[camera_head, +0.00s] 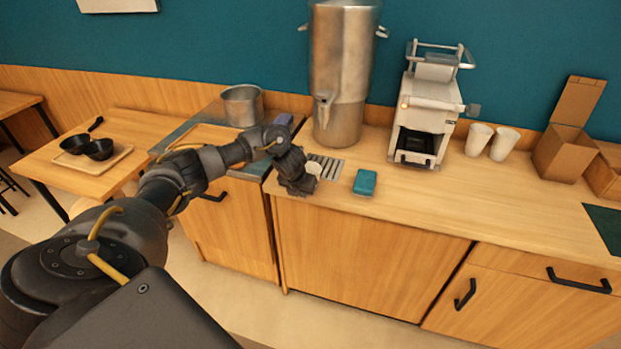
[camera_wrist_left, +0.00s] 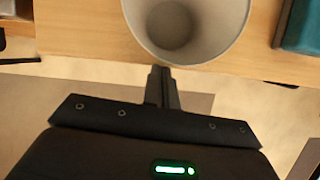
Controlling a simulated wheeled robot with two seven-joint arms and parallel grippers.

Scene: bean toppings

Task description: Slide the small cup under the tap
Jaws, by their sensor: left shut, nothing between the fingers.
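The small cup (camera_head: 314,169) is pale and stands at the counter's front edge, partly hidden by my left gripper (camera_head: 304,181). In the left wrist view the cup (camera_wrist_left: 206,38) shows from above, open and empty, cut off by the top edge. The fingers of my left gripper (camera_wrist_left: 161,70) are shut with nothing between them. Their tips are right beside the cup's near side; I cannot tell if they touch it. The tap (camera_head: 324,99) is low on the front of the tall metal urn (camera_head: 342,65), behind the cup. My right gripper is not in view.
A slotted metal grate (camera_head: 333,164) lies in front of the urn. A teal block (camera_head: 365,181) lies to the right of the cup. A coffee machine (camera_head: 428,110), two white cups (camera_head: 478,139) and a cardboard box (camera_head: 565,152) stand further right. A metal pot (camera_head: 242,106) is at left.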

